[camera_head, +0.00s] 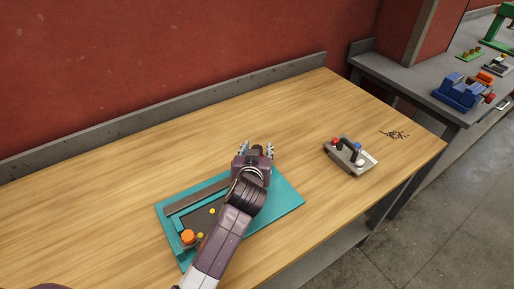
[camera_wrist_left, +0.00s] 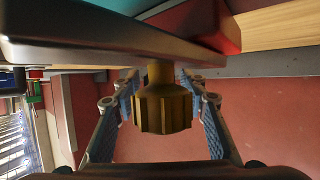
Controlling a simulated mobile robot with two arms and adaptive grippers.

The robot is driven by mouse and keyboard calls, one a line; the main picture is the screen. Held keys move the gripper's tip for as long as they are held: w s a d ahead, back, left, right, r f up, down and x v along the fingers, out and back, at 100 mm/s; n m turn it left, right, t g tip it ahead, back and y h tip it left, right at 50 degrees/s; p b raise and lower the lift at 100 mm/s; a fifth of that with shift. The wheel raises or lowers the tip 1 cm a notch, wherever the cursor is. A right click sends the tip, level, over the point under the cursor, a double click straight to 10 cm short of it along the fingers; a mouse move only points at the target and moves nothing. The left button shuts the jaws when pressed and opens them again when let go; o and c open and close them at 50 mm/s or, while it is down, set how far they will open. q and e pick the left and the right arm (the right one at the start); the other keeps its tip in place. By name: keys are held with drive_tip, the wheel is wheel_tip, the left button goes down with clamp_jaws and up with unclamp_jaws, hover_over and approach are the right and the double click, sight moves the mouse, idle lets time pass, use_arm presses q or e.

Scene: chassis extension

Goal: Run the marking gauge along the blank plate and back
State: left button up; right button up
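A teal fixture board (camera_head: 285,195) lies on the wooden table. It carries a dark flat plate (camera_head: 197,219), a long dark bar (camera_head: 190,199), an orange knob (camera_head: 187,236) and small yellow pins. My left gripper (camera_head: 256,149) is over the far right part of the board and hides what is under it. In the left wrist view a ribbed brass knob (camera_wrist_left: 162,108) on a dark metal bar (camera_wrist_left: 100,38) stands between the fingers of my left gripper (camera_wrist_left: 160,90). Narrow gaps show beside the knob, so the fingers look open around it. I cannot tell which part is the marking gauge. My right gripper is not in view.
A grey block with a black handle (camera_head: 348,149) and coloured knobs stands to the right. A low grey ledge (camera_head: 120,143) runs along the red wall. A grey bench (camera_head: 412,82) holds a blue vise (camera_head: 459,91).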

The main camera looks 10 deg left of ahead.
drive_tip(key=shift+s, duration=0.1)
use_arm(q)
clamp_jaws()
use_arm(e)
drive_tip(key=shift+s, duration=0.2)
